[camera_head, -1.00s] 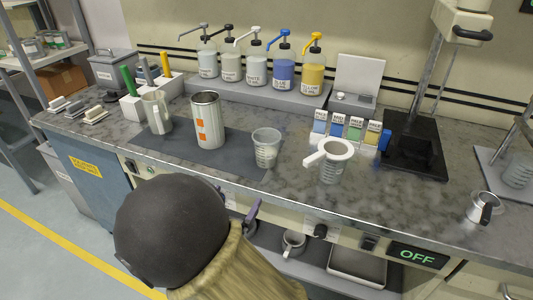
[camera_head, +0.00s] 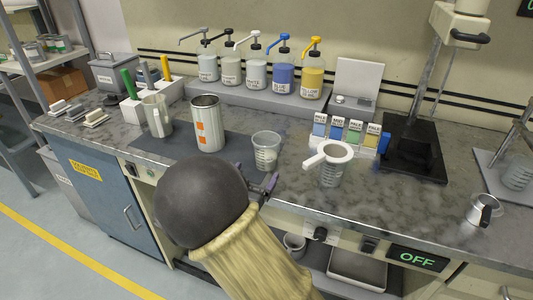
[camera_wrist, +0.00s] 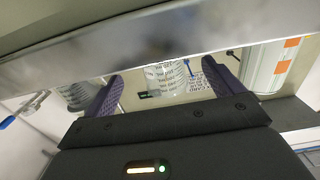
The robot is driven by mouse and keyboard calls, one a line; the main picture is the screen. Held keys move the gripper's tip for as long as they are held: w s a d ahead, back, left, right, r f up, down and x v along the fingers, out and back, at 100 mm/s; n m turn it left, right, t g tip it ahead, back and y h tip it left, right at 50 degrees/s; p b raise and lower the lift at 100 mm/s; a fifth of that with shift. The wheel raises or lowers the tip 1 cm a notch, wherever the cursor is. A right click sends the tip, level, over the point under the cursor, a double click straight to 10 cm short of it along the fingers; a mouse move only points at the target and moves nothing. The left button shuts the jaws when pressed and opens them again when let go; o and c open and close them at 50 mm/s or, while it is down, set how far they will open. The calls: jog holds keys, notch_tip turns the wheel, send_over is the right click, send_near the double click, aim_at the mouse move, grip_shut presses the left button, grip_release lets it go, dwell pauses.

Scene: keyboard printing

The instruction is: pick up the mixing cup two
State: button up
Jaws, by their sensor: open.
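Several clear cups stand on the bench, and I cannot read which one is cup two. A clear graduated cup (camera_head: 265,155) stands upright on the dark mat's right end. In the wrist view a clear cup with printed markings (camera_wrist: 165,74) shows beyond and between my fingers, apart from them. Another clear cup (camera_head: 331,176) stands to the right with a white strainer (camera_head: 333,153) on top. My gripper (camera_head: 263,186) is open and empty at the bench's front edge, just in front of the mat cup. It also shows in the wrist view (camera_wrist: 163,88), with its purple fingers spread.
A metal can (camera_head: 207,130) and a clear pitcher (camera_head: 157,117) stand left of the mat cup. Pump bottles (camera_head: 257,75) line the back. A small metal jug (camera_head: 483,211) stands at right. The bench edge (camera_wrist: 150,40) crosses the wrist view.

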aim_at(262, 163)
jog(key=shift+w+d, duration=0.2)
jog(key=shift+w, duration=0.4)
jog(key=x, duration=0.5)
jog(key=shift+w+d+r, duration=0.15)
jog(key=shift+d+r, duration=0.05)
jog(key=shift+d, duration=0.05)
jog(key=shift+a, duration=0.35)
jog(key=shift+d, duration=0.1)
jog(key=shift+d, duration=0.1)
jog(key=c, duration=1.1)
notch_tip(262, 163, up, 10)
jog(key=shift+r+p, duration=0.1)
jog(key=shift+p, duration=0.7)
